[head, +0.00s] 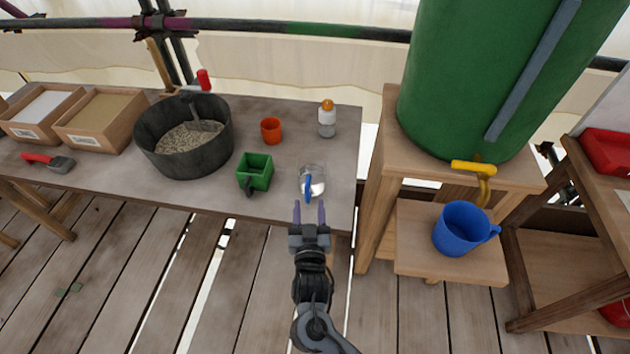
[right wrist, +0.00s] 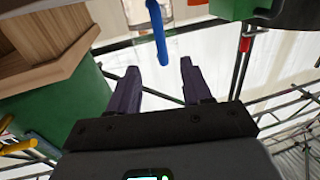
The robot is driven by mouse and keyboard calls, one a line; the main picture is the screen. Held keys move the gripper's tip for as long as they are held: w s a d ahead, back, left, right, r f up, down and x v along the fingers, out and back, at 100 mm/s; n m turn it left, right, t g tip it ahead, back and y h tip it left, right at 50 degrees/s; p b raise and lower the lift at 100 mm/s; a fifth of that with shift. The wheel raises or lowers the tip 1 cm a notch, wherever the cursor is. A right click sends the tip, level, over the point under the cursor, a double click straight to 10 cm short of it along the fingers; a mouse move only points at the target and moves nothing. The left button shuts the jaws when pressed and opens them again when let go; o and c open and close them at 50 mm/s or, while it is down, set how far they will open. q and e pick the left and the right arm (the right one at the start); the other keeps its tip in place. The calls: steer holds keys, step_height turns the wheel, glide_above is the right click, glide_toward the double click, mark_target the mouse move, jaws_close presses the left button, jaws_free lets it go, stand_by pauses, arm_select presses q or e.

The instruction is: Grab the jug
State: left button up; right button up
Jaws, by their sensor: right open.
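A clear jug (head: 318,176) with a blue handle stands near the front right of the workbench. In the right wrist view its blue handle (right wrist: 158,36) shows at the top, and most of the clear body is cut off. My right gripper (head: 310,205) is open and empty in front of the bench edge, just short of the handle. Its two dark purple fingers (right wrist: 162,82) are spread apart, and the handle lies ahead of the gap between them. My left gripper is not in view.
A green square container (head: 255,172) stands left of the jug, with an orange cup (head: 271,130) and a white bottle (head: 327,119) behind. A round tub (head: 155,152) sits further left. A blue mug (head: 463,230) stands under the green barrel's (head: 470,90) yellow tap.

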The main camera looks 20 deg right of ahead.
mark_target(308, 192)
steer(key=shift+w+d, duration=0.3)
steer(key=shift+w, duration=0.35)
steer(key=shift+w+d+f+b, duration=0.15)
steer(key=shift+w+b, duration=0.15)
steer(key=shift+b, duration=0.1)
steer(key=b+x, duration=0.1)
steer(key=x, duration=0.2)
steer(key=shift+w, duration=0.2)
steer(key=shift+w+d+b, duration=0.2)
steer(key=shift+w+b, duration=0.15)
steer(key=shift+w, duration=0.2)
steer(key=shift+s, duration=0.1)
jaws_close()
steer(key=shift+r, duration=0.2)
